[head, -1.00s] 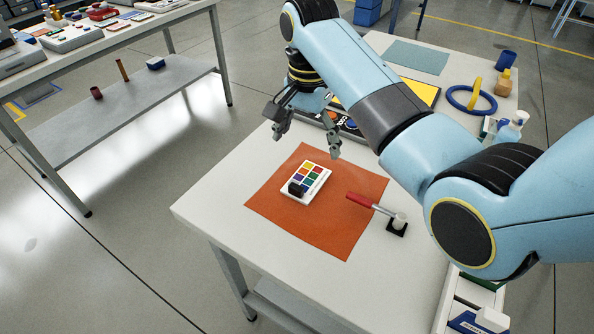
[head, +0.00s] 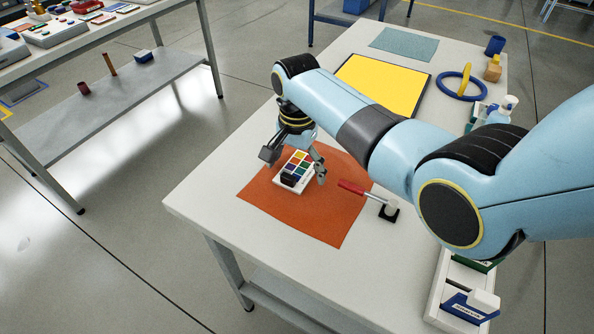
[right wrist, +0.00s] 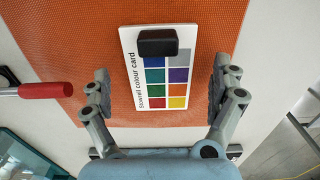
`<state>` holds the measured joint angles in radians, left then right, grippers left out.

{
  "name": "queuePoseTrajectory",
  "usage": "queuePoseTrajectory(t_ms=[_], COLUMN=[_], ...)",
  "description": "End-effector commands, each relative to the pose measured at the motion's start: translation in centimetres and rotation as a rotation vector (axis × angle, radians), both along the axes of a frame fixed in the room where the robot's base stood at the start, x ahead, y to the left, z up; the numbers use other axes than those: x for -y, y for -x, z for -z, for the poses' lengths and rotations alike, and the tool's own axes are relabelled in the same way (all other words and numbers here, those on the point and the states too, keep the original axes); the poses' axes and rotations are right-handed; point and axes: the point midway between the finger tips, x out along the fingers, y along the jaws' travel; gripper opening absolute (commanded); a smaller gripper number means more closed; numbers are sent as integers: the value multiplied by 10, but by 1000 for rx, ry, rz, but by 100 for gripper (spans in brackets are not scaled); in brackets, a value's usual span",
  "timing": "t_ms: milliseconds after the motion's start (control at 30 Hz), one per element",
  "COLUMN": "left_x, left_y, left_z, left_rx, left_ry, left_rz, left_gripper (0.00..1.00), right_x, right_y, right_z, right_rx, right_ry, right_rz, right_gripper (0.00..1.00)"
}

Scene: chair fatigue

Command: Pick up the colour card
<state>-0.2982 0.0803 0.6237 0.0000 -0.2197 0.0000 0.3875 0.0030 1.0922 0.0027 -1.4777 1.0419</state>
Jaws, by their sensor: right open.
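The colour card (head: 303,176) is white with rows of coloured squares and a black block on one end. It lies on the orange mat (head: 335,215) on the table. My right gripper (head: 293,168) is open over the card, its fingers to either side of it. In the right wrist view, the card (right wrist: 155,110) shows its printed name, and its black block (right wrist: 157,43) is at the far end. The open fingers of my right gripper (right wrist: 158,92) stand left and right of the card, apart from it. My left gripper is not in view.
A red-handled tool (head: 354,187) lies at the mat's right edge, beside a small black stand (head: 389,212). A yellow panel (head: 385,85), a blue ring (head: 463,95) and a spray bottle (head: 503,110) are further back. A tray (head: 440,290) is at the right front.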

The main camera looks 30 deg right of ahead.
Motion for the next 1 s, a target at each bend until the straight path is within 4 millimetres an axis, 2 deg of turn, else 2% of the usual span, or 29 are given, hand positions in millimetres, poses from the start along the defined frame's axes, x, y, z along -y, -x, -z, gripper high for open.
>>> queuePoseTrajectory(t_ms=[67, 533, 833, 1000], left_x=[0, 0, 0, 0], left_y=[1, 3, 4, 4], left_z=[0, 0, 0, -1], left_rx=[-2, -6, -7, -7], left_ry=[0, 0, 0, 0], left_rz=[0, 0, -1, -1], left_gripper=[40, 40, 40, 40], right_x=[0, 0, 0, 0], right_y=[0, 0, 0, -1], right_z=[0, 0, -3, -17], right_rx=[0, 0, 0, 4], right_ry=[0, 0, 0, 0], right_rz=[0, 0, 0, 0], right_gripper=[93, 31, 31, 31])
